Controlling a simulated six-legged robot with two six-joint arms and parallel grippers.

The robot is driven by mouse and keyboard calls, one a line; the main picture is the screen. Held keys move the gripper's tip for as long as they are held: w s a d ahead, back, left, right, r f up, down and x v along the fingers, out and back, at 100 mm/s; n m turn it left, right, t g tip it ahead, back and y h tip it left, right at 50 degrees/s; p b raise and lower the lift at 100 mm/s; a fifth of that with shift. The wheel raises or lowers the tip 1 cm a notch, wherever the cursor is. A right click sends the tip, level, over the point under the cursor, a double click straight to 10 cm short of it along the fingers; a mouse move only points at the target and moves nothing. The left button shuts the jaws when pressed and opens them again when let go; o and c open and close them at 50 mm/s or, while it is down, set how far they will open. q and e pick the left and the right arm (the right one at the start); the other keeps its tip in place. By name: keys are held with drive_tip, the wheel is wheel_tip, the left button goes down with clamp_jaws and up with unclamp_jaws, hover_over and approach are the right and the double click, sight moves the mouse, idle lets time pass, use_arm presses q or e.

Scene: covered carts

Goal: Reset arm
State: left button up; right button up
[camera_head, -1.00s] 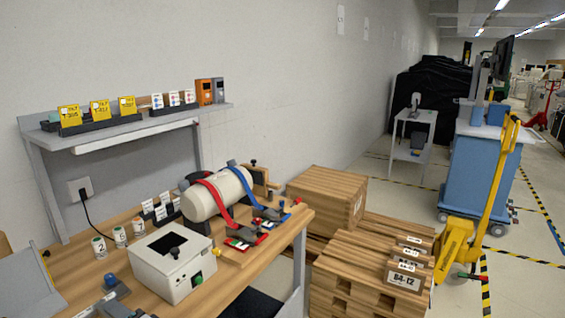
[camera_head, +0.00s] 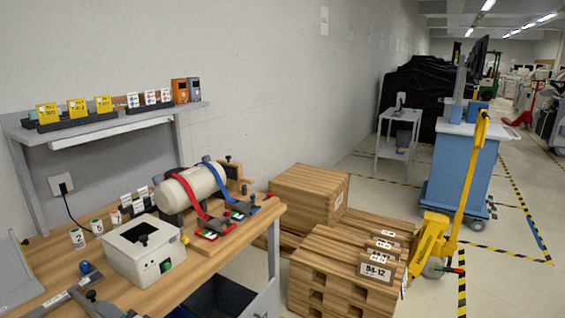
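Neither of my grippers shows in the head view, and no part of my arms can be made out. The wooden workbench (camera_head: 215,268) stands at the left. On it are a white box (camera_head: 144,250) with a dark opening and a green button, and a cream cylinder (camera_head: 190,187) held by a red strap and a blue strap on a wooden stand.
Stacked wooden crates (camera_head: 330,272) stand right of the bench. A yellow pallet jack (camera_head: 432,240) and a blue cart (camera_head: 458,170) stand farther right. A white side table (camera_head: 392,153) and a black covered shape (camera_head: 412,85) are behind. Floor is clear at the lower right.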

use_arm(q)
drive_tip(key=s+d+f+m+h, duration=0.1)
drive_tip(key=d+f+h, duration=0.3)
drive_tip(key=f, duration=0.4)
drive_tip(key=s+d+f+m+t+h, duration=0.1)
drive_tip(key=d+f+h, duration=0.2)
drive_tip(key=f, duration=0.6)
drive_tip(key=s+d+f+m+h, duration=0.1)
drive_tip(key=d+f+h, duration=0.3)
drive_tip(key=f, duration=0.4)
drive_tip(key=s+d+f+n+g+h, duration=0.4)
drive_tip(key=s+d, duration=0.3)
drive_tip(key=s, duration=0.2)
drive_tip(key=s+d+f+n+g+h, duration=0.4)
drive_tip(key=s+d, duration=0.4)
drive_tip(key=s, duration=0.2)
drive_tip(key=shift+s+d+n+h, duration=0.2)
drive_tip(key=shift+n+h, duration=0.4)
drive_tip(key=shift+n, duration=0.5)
